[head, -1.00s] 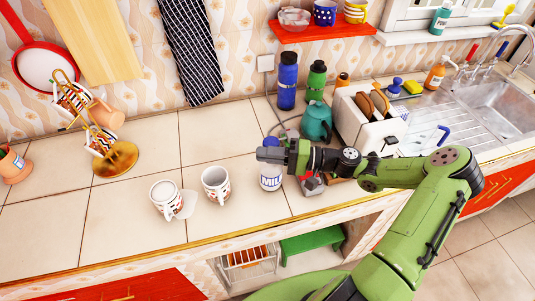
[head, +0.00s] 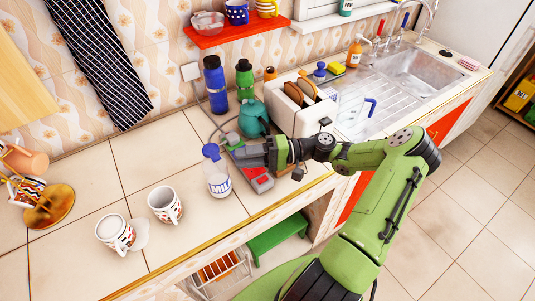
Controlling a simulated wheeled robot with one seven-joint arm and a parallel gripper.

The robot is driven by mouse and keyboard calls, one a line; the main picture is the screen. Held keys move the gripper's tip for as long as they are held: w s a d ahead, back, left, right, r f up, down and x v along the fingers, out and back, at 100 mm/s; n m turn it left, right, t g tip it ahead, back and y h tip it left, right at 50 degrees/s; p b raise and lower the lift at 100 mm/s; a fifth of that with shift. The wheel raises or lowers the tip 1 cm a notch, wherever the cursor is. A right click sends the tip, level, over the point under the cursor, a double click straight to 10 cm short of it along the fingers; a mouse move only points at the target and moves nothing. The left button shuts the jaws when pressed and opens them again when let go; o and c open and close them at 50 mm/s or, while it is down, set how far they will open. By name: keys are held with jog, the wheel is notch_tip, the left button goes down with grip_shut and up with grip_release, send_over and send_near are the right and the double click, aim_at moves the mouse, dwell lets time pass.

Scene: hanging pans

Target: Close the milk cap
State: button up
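The milk bottle (head: 218,183), white with blue lettering, stands upright on the tiled counter near its front edge. Its blue cap (head: 210,151) shows at the top of the bottle; it is too small to tell whether it is fully shut. My gripper (head: 243,156) is just right of the bottle's upper part, at the end of my green arm. Its grey fingers point left toward the bottle. I see nothing held in it, but I cannot tell how far the fingers are apart, or whether they touch the bottle.
Two patterned mugs (head: 165,206) stand left of the bottle. A grey and red object (head: 259,181) lies under my gripper. Behind are a teal kettle (head: 253,118), blue and green bottles and a toaster (head: 294,112). The counter between mugs and wall is clear.

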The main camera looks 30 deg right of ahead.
jog(key=v, duration=0.6)
jog(key=shift+d, duration=0.15)
jog(key=s+a+n+g+h, duration=0.3)
jog(key=a+g+h, duration=0.55)
jog(key=a, duration=0.35)
jog(key=s+r+n+t+h, duration=0.1)
jog(key=s+r+t+h, duration=0.6)
jog(key=s+r, duration=0.5)
jog(key=s+h, duration=0.1)
jog(key=s, duration=0.1)
jog(key=shift+s+a+r, duration=0.25)
jog(key=shift+s+r, duration=0.05)
